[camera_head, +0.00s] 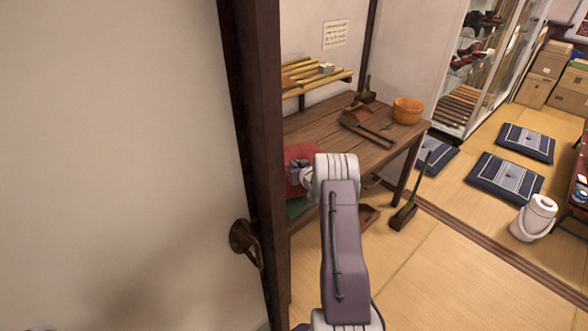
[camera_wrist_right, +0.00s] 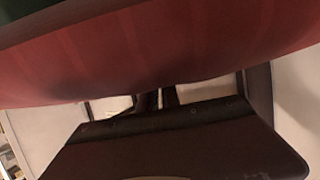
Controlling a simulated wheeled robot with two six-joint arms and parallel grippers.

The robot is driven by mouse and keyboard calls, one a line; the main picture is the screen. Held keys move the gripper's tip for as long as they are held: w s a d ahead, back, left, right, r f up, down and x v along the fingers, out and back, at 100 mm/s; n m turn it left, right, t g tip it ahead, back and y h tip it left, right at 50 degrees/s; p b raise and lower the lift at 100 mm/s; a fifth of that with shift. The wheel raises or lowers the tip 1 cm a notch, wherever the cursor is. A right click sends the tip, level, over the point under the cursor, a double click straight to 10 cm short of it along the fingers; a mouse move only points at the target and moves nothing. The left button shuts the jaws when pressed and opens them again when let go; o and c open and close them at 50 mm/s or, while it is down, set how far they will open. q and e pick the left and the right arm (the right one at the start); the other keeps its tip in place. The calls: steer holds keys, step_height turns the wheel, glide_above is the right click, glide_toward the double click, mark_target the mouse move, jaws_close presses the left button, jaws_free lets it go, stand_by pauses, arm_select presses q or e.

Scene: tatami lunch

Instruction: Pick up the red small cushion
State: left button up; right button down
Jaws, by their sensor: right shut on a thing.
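The red small cushion (camera_head: 298,153) shows in the head view just beyond my right gripper (camera_head: 300,172), at the near left end of the wooden table and beside the dark post. My right gripper is shut on the cushion. In the right wrist view the cushion (camera_wrist_right: 160,55) fills the upper part of the picture, and the right gripper's fingers (camera_wrist_right: 155,101) meet its lower edge. My arm and the post hide part of the cushion in the head view. My left gripper is not in view.
A dark post (camera_head: 257,130) stands close at the left. The wooden table (camera_head: 325,122) holds a wooden tub (camera_head: 407,110) and tools. Something green (camera_head: 297,207) lies below the cushion. A long-handled tool (camera_head: 408,205) stands beside the table.

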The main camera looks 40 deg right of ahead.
step_height(320, 180, up, 10)
steer(key=p, duration=0.1)
